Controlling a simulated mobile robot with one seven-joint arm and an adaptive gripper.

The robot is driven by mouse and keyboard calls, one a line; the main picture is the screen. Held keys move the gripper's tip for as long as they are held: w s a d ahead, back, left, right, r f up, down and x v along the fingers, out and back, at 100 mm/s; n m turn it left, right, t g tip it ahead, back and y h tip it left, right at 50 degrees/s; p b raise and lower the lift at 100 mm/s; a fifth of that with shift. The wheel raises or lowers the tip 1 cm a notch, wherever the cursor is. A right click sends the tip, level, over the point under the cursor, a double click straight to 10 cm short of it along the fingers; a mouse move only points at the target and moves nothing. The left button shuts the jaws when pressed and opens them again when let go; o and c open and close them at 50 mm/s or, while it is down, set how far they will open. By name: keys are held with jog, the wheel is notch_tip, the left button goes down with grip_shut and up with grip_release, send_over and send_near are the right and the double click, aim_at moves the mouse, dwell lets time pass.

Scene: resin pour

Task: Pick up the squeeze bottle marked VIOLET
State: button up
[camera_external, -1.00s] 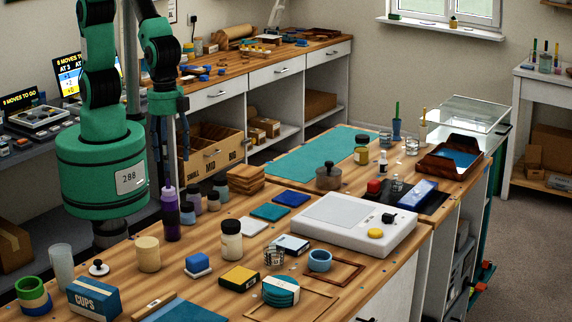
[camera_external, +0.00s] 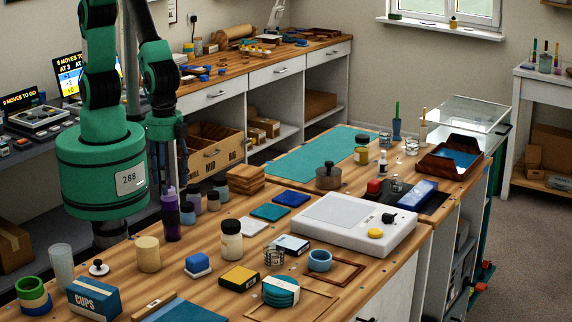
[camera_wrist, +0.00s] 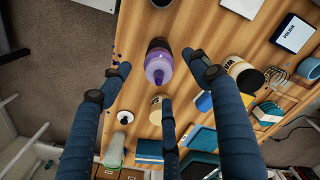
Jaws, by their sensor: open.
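The squeeze bottle with violet contents and a pale purple nozzle (camera_external: 171,220) stands upright on the workbench; I cannot read its marking. In the wrist view, I look down on the same bottle (camera_wrist: 158,68), nozzle toward me. My gripper (camera_external: 168,180) is above and around the bottle's top in the external view, pointing down. In the wrist view, my gripper's dark blue fingers (camera_wrist: 157,80) are spread wide, with the bottle between the upper two fingertips and the third below. No contact is visible.
Small dark-capped bottles (camera_external: 187,213) stand close to the right of the violet bottle. A black-capped jar (camera_external: 231,242), a cream cylinder (camera_external: 148,254) and a blue CUPS box (camera_external: 93,297) stand nearer the front. The white scale-like device (camera_external: 340,228) is farther right.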

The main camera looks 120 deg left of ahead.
aim_at(170, 212)
jog(key=shift+f+b, duration=0.3)
jog(key=shift+f, duration=2.35)
jog(key=shift+s+f+b, duration=0.1)
jog(key=shift+f+b, duration=0.5)
jog(key=shift+f, duration=2)
jog(key=c, duration=1.4)
